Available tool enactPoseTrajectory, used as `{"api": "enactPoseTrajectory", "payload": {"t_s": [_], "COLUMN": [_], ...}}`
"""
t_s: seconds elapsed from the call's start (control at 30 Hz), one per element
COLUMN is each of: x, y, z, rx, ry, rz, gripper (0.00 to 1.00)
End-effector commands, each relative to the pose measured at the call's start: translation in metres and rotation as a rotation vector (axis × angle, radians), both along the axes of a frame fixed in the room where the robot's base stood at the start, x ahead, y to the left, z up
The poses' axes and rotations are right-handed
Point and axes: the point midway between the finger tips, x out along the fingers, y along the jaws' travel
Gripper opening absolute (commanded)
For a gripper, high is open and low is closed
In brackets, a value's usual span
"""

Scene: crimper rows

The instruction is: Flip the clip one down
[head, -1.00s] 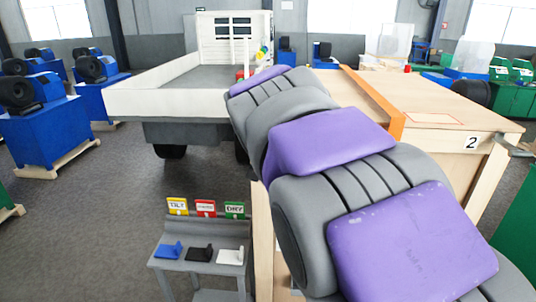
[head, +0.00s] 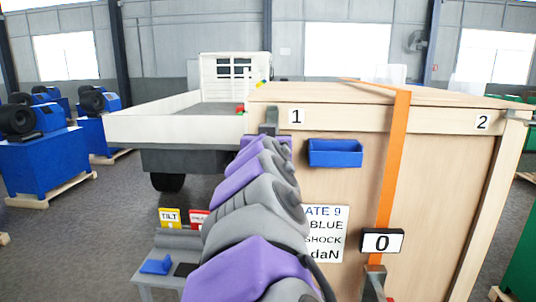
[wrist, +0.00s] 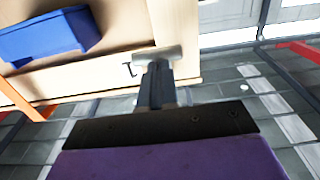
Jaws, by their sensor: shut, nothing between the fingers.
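The crate (head: 330,190) stands in front of me, with a number 1 label at its upper left. A grey metal clip (head: 270,116) sits at the top left edge beside that label. In the wrist view the clip (wrist: 158,55) shows as a light grey crossbar just beyond my gripper (wrist: 155,75). My gripper is shut and empty, its tips at or overlapping the clip; I cannot tell whether they touch. In the head view my arm hides most of the gripper.
A blue bin (head: 335,153) is fixed to the crate front, right of the clip. An orange strap (head: 392,160) runs down to a display reading 0 (head: 382,242). A flatbed truck (head: 170,125) stands behind left. A small grey stand (head: 165,243) is at lower left.

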Motion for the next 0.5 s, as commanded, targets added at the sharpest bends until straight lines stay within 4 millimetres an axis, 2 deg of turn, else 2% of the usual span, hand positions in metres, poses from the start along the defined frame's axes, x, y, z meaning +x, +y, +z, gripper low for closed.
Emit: {"api": "enactPoseTrajectory", "payload": {"t_s": [0.1, 0.5], "x": [0.003, 0.015], "y": [-0.002, -0.001], "z": [-0.009, -0.021], "rx": [-0.006, -0.001], "ry": [-0.061, -0.058], "rz": [-0.005, 0.001], "gripper": [0.00, 0.00]}}
